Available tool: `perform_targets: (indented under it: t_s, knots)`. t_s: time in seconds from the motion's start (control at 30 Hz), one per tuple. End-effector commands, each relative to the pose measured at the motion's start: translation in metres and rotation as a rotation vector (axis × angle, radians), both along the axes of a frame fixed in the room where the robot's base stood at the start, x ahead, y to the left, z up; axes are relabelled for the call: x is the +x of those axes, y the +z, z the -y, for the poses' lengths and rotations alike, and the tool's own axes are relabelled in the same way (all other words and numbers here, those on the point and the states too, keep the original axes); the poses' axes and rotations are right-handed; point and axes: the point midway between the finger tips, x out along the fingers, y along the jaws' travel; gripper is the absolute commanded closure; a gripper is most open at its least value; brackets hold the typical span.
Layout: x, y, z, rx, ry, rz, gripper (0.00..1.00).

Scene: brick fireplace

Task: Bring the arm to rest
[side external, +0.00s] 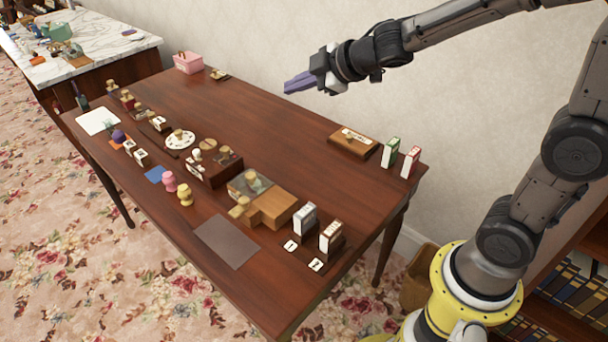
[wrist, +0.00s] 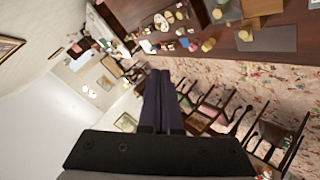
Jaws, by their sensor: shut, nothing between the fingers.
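My gripper (side external: 301,82) is held in the air above the back part of the wooden table (side external: 265,100), near the wall. Its purple fingers point left in the side view and are shut with nothing between them. In the wrist view the shut fingers (wrist: 159,88) lie side by side in the middle, with the table (wrist: 230,44) and its items at the top, turned sideways. My arm stretches in from the right and touches nothing that I can see.
A pink basket (side external: 188,62) stands at the table's back left. A wooden box (side external: 353,141), a green-and-white carton (side external: 390,152) and a red-and-white carton (side external: 410,161) stand at the right end. Several small items line the front. Chairs (wrist: 205,112) show in the wrist view.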

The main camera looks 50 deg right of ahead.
Motion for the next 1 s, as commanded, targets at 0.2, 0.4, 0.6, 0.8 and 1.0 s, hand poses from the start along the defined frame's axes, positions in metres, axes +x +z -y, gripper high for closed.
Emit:
perform_targets:
  t_s: [0.2,0.4,0.6,0.8,1.0]
  knots:
    - [-0.076,0.06,0.038,0.129,-0.3,0.077,1.0]
    - [-0.171,0.053,0.053,0.336,-0.555,-0.014,1.0]
    - [-0.252,0.001,0.029,0.529,-0.694,-0.291,1.0]
    - [-0.282,-0.025,0.011,0.567,-0.729,-0.485,1.0]
    - [-0.284,-0.026,0.011,0.556,-0.726,-0.496,1.0]
